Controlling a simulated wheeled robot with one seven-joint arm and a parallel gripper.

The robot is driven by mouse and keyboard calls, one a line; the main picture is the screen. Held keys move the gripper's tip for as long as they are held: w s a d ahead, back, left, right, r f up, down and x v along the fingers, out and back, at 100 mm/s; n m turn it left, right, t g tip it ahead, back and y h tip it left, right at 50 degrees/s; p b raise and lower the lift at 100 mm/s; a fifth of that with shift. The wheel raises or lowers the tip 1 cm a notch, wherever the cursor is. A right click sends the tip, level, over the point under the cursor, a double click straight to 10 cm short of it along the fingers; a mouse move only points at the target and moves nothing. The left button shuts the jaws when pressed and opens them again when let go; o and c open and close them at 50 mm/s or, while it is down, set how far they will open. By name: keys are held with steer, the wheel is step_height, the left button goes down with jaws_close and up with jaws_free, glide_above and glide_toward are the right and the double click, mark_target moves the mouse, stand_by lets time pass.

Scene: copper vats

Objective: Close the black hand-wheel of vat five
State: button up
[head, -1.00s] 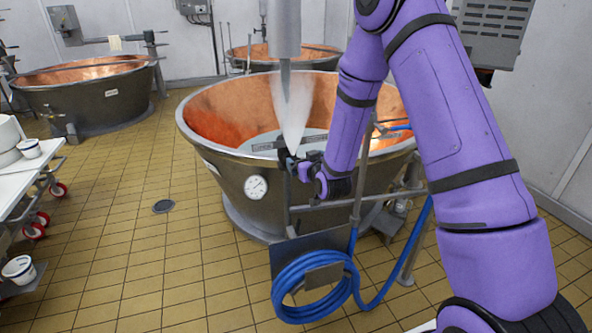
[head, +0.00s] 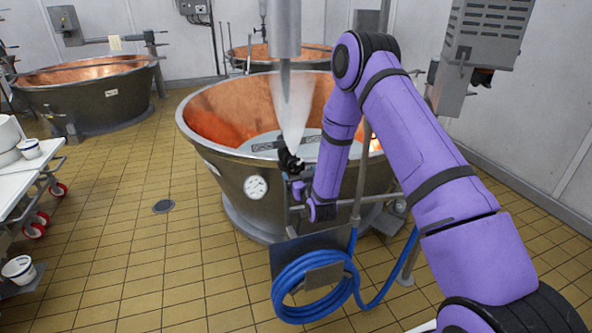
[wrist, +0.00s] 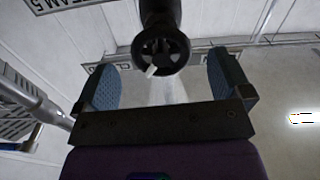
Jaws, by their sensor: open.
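The black hand-wheel (head: 290,160) is at the front rim of the nearest copper vat (head: 222,160), near the foot of a whitish plume. In the wrist view the hand-wheel (wrist: 161,50) is large at top centre, with a small pale mark on its face. My gripper (head: 298,188) is just below the wheel in the head view. In the wrist view my gripper (wrist: 163,82) is open, with blue pads on either side. The wheel appears between the pads' directions, apart from both. The exact depth gap cannot be told.
A pipe rail (head: 345,200), a dial gauge (head: 256,187) and a coiled blue hose (head: 315,287) are close to my arm. A sign reading "STEAM 5" (wrist: 28,8) shows in the wrist view. A white cart (head: 25,175) stands left; the tiled floor between is clear.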

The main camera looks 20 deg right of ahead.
mark_target(297, 170)
steer(key=shift+w, duration=2.15)
